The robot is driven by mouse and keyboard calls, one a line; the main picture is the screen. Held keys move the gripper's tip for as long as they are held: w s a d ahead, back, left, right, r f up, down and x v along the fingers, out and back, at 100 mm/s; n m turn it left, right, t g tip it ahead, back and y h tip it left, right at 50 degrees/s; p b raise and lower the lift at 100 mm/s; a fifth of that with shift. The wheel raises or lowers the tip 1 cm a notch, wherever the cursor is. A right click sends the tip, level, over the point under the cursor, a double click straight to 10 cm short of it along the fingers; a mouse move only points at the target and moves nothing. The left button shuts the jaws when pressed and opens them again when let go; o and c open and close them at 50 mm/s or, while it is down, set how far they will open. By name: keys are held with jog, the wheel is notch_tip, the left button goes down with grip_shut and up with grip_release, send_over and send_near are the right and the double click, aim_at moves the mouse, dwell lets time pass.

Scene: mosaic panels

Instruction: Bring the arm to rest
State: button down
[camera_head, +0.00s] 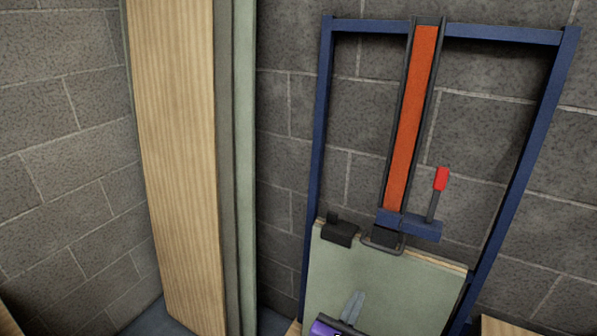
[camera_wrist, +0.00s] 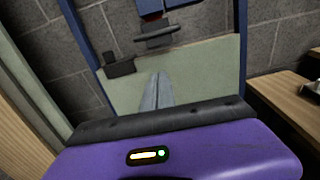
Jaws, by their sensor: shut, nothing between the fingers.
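My gripper (camera_head: 353,305) shows at the bottom of the head view, with grey fingers together and nothing between them. In the wrist view the shut fingers (camera_wrist: 157,90) point up over the purple gripper body (camera_wrist: 180,155). A pale green panel (camera_head: 390,285) stands in a blue frame (camera_head: 318,150) behind the fingers. The panel also shows in the wrist view (camera_wrist: 205,75). I cannot tell how far the fingertips are from the panel.
An orange rail (camera_head: 412,120) with a red-tipped lever (camera_head: 441,180) crosses the frame. A black clamp (camera_head: 340,233) sits on the panel's top edge. Tall boards (camera_head: 180,150) lean at the left. A wooden surface (camera_wrist: 285,100) lies at right in the wrist view.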

jog(key=w+a+m+t+y, duration=0.1)
jog(key=w+a+m+y, duration=0.1)
jog(key=a+m+y, duration=0.15)
jog(key=s+a+f+m+y, duration=0.1)
jog(key=s+a+m+y, duration=0.15)
jog(key=s+m, duration=0.3)
jog(key=s+a+f+m+y, duration=0.2)
jog(key=s+m+y, duration=0.2)
jog(key=s, duration=0.2)
jog(key=s+d+r+m, duration=0.3)
jog(key=s+m, duration=0.2)
jog(key=s, duration=0.5)
jog(key=s+d+r+m, duration=0.3)
jog(key=s+d+m, duration=0.1)
jog(key=s, duration=0.7)
jog(key=s+d+r+m, duration=0.3)
jog(key=s+m, duration=0.4)
jog(key=s, duration=0.4)
jog(key=shift+d, duration=0.75)
jog(key=shift+d+r, duration=0.1)
